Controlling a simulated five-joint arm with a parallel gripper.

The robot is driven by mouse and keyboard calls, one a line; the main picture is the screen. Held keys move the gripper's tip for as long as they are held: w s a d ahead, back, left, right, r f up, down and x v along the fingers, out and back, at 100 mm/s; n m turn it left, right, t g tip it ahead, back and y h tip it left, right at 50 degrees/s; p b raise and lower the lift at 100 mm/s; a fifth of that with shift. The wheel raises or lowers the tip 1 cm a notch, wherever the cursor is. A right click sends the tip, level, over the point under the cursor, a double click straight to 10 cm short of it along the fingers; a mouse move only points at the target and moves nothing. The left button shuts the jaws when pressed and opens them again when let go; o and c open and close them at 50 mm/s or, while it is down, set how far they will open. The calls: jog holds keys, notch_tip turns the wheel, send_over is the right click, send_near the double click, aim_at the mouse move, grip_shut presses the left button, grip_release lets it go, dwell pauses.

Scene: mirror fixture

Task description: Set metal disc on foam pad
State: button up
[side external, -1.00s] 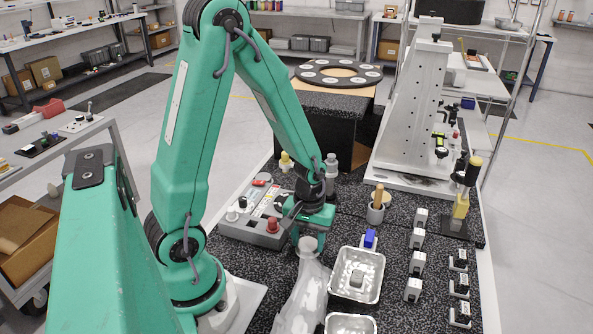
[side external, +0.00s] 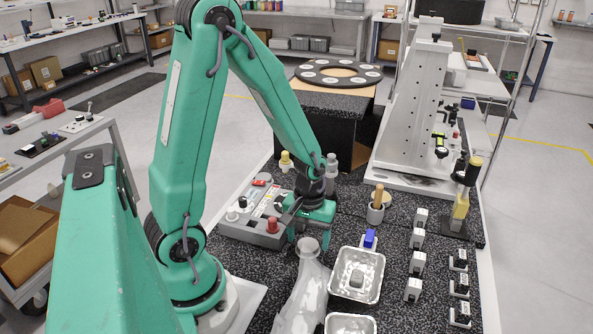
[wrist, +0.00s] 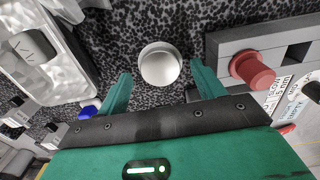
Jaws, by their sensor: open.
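A round, shiny grey metal disc (wrist: 160,65) lies on the dark speckled table. In the wrist view it sits between and slightly beyond my fingertips. In the side view, a pale round top that looks like the disc (side external: 308,245) shows just in front of my gripper (side external: 311,232). My gripper (wrist: 162,80) is open and empty, with a finger to either side of the disc and a gap around it. A grey block (wrist: 33,45) lies in the silver tray (side external: 342,291). I cannot tell whether that block is the foam pad; no other pad is clear.
A crumpled clear bag (side external: 303,292) lies close to the disc. A grey control box with a red knob (wrist: 252,70) stands on the other side. Several small blocks lie farther right.

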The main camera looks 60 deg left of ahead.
notch_tip(320, 180, up, 11)
dwell(0.7)
dwell(0.5)
notch_tip(320, 180, up, 11)
jog(key=m+t, duration=0.5)
jog(key=m, duration=0.3)
send_over(308, 246)
jog(key=s+d, duration=0.4)
jog(key=shift+s+d+r+m+t, duration=0.15)
jog(key=shift+s+d+r+m, duration=0.1)
jog(key=shift+s, duration=0.15)
jog(key=shift+s+d+r+m+t, duration=0.1)
jog(key=shift+s+r+m+t, duration=0.05)
jog(key=shift+s+m, duration=0.15)
